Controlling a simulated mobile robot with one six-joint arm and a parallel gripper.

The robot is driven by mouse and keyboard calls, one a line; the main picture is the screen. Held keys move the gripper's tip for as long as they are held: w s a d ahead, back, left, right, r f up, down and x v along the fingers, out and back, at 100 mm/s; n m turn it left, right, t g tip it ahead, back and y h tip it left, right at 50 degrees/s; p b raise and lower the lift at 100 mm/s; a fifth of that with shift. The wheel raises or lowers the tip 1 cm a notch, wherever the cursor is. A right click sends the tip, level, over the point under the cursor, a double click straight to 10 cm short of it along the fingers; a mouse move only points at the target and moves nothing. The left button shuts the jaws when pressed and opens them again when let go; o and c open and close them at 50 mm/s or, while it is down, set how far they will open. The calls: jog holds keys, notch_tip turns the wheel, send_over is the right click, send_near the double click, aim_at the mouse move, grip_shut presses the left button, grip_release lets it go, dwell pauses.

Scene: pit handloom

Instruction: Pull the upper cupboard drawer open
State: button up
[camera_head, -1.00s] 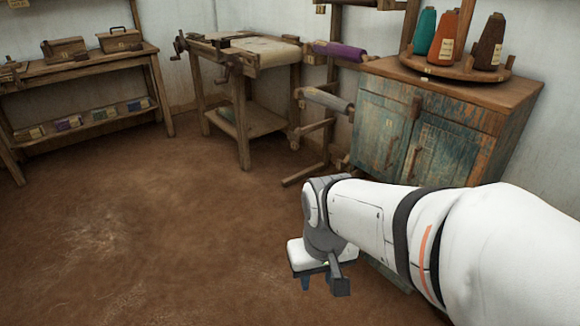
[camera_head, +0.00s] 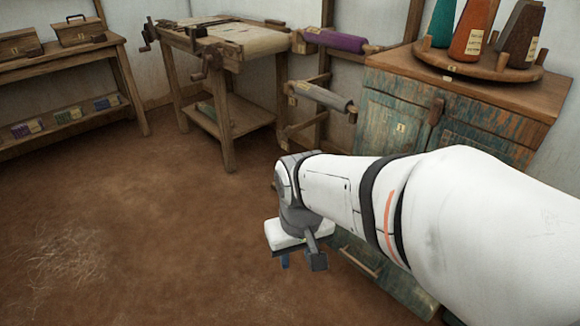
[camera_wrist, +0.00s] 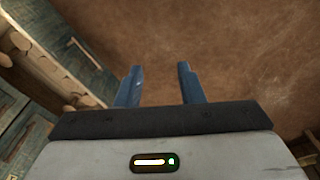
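The cupboard (camera_head: 395,118) has worn teal and wood fronts and stands at the right in the head view. Below my arm, a weathered green front with a bar handle (camera_head: 360,262) shows low on it. My arm covers much of the cupboard, so I cannot tell which drawer this is. In the wrist view, a teal front (camera_wrist: 88,52) with a handle lies at the upper left. My gripper (camera_wrist: 160,84) is open and empty, its two blue fingers apart over bare floor. It also shows in the head view (camera_head: 293,258), left of the low handle and not touching it.
Coloured yarn cones (camera_head: 470,28) stand on a round wooden tray on the cupboard top. A wooden loom table (camera_head: 228,110) and a bench (camera_head: 90,48) stand at the back.

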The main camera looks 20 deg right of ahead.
aim_at(355, 263)
jog(key=w+d+f+n+g+h+p, duration=0.25)
jog(key=w+d+f+n+h, duration=0.25)
jog(key=d+f+n, duration=0.3)
jog(key=w+d+f+n+g+h+p, duration=0.1)
jog(key=w+d+f+n+g+h, duration=0.4)
jog(key=n, duration=0.6)
jog(key=w+d+f+n+t+h+p, duration=0.1)
jog(key=w+d+f+n+t+h, duration=0.15)
jog(key=f+n, duration=0.75)
jog(key=w+d+f+n+t+h+p, duration=0.1)
jog(key=d+f+n+t+h, duration=0.3)
jog(key=f+n, duration=0.6)
jog(key=d+f, duration=0.1)
jog(key=d, duration=0.1)
jog(key=d+f+m, duration=0.1)
jog(key=d, duration=0.1)
jog(key=d+m+b, duration=0.1)
jog(key=d, duration=0.2)
jog(key=shift+d+f+y, duration=0.1)
jog(key=shift+f+y, duration=0.15)
jog(key=shift+f, duration=0.15)
jog(key=shift+c, duration=0.5)
grip_shut()
